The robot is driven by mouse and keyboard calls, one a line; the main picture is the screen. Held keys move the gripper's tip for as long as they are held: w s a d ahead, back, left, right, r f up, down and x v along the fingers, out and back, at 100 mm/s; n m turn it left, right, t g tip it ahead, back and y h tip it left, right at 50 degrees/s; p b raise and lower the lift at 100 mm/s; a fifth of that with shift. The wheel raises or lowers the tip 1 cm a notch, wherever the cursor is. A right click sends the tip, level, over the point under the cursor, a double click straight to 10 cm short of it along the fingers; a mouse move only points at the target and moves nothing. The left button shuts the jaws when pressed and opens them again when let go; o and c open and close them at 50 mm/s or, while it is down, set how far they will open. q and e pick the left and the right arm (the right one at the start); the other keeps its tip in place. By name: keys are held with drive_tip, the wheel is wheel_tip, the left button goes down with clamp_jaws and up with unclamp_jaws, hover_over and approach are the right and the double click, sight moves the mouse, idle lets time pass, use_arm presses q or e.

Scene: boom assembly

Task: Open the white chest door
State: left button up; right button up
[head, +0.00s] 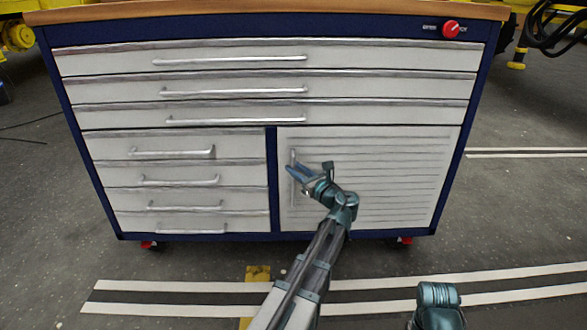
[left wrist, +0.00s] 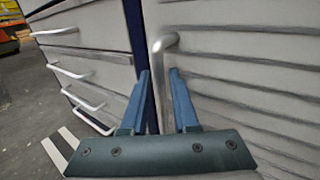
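The white chest door (head: 400,170) is the slatted panel at the lower right of the blue and white chest; it is closed. Its upright metal handle (head: 293,160) is on the door's left side. In the left wrist view the handle (left wrist: 163,45) bends at its top and runs down between my two blue fingers. My left gripper (head: 290,170) is at the handle, open, with a finger on each side; it also shows in the left wrist view (left wrist: 158,75). Whether a finger touches the handle I cannot tell. My right gripper is out of view; only part of that arm shows.
Closed drawers with horizontal handles (head: 180,151) are left of the door, and wide drawers (head: 400,89) are above it. A red knob (head: 450,29) is at the top right. The floor (head: 510,220) right of the chest is clear, with white stripes.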

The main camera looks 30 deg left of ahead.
use_arm(q)
drive_tip(key=shift+x, duration=0.75)
clamp_jaws()
idle(1.0)
